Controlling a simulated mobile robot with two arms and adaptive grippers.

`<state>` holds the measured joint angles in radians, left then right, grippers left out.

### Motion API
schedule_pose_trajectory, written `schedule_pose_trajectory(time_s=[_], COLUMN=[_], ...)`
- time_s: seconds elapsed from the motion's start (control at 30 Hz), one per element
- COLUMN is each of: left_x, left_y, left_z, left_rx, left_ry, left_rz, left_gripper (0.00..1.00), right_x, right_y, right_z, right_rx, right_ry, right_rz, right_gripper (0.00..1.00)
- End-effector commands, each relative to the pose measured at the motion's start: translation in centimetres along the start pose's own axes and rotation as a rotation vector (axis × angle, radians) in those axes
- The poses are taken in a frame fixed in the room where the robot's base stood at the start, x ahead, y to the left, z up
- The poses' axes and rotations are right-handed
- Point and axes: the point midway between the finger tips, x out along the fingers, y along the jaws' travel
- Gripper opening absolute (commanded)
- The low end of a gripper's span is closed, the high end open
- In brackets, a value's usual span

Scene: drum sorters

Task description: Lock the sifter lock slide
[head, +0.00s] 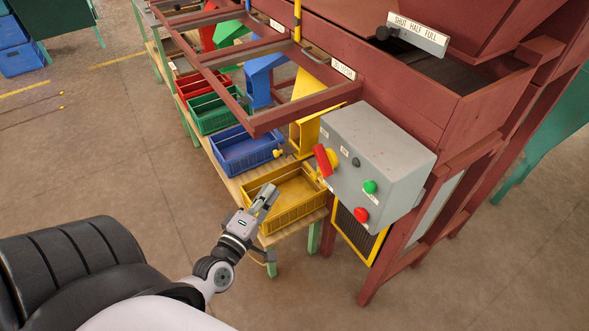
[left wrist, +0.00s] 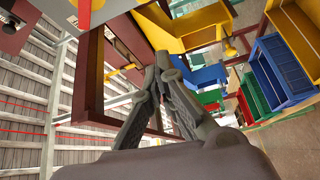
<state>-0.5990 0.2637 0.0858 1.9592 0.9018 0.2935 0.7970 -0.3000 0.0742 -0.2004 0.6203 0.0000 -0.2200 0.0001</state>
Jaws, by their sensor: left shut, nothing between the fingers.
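My left gripper (head: 266,197) is shut and empty, above the near edge of the yellow crate and left of the grey control box. In the left wrist view its fingers (left wrist: 167,68) meet at the tips with nothing between them. The sifter is the dark red wooden machine (head: 445,115). I cannot surely tell which part is the lock slide. A small yellow handle (left wrist: 122,70) shows by a dark red beam in the left wrist view, left of and apart from my fingertips. My right gripper is not in view.
The grey control box (head: 368,165) has a red-and-yellow switch, a green button and a red button. A red frame (head: 285,113) juts out over the blue crate (head: 240,152) and the yellow crate (head: 290,207). Open floor (head: 95,170) lies to the left.

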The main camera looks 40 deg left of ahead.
Motion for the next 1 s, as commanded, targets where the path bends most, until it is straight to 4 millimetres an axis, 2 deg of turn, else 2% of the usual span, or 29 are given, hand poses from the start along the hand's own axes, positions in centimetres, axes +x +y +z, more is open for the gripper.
schedule_pose_trajectory(time_s=[0.1,0.4,0.53,0.67,1.0], left_x=[0.0,0.1,0.9,2.8,9.4], left_y=[0.8,0.8,0.8,1.1,1.1], left_z=[-0.2,-0.2,-0.2,-0.2,-0.2], left_rx=[-0.017,-0.016,-0.015,-0.016,-0.015], left_ry=[0.005,0.005,0.005,0.006,0.004], left_rz=[0.015,0.014,0.015,0.017,0.015], left_gripper=[0.0,0.0,0.0,0.0,0.0], right_x=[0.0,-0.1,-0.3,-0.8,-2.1], right_y=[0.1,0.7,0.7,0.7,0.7], right_z=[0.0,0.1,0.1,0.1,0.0], right_rx=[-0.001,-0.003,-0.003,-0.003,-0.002], right_ry=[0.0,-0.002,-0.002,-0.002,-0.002], right_rz=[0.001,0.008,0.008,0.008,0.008], right_gripper=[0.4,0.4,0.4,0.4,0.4])
